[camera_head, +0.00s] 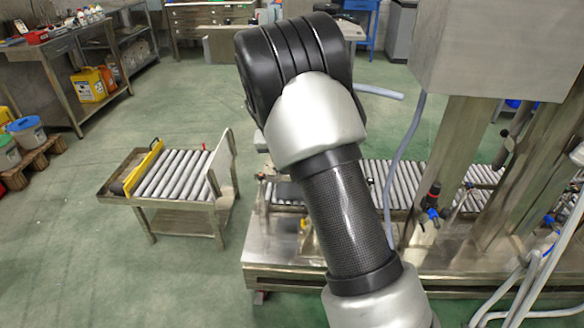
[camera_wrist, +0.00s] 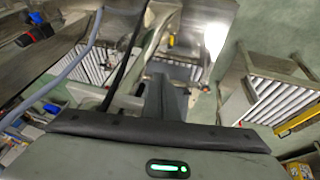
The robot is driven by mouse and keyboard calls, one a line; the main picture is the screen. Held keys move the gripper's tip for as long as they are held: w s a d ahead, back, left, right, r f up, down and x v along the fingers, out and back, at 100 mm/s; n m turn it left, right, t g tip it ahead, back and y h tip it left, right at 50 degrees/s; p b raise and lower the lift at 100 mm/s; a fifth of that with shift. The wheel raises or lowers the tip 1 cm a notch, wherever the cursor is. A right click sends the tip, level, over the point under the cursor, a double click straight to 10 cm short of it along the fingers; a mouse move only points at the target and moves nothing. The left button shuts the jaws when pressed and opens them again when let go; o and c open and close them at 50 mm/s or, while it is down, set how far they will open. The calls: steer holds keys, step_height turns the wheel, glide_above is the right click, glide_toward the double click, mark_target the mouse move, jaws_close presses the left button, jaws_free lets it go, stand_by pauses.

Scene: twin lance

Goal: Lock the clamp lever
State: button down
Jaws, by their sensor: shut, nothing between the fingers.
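I cannot single out the clamp lever with certainty. A small fitting (camera_head: 432,203) with a black and red top and a blue part sits on the steel machine, right of my arm in the head view. A similar red, black and blue fitting (camera_wrist: 36,30) shows at the upper left of the wrist view. My gripper (camera_wrist: 165,82) shows in the wrist view with its dark fingers together and empty. It is apart from that fitting. In the head view my arm hides the gripper and part of the machine behind it.
A roller conveyor (camera_head: 440,174) runs along the steel machine. A grey hose (camera_head: 408,150) hangs beside my arm, close to the fitting. Steel posts (camera_head: 455,150) and a large box (camera_head: 490,50) stand right. A roller cart (camera_head: 150,212) stands left, with open green floor around it.

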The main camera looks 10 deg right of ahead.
steer(key=shift+w+d+f, duration=0.1)
steer(key=shift+w+f, duration=0.15)
steer(key=shift+w, duration=0.15)
stand_by(0.6)
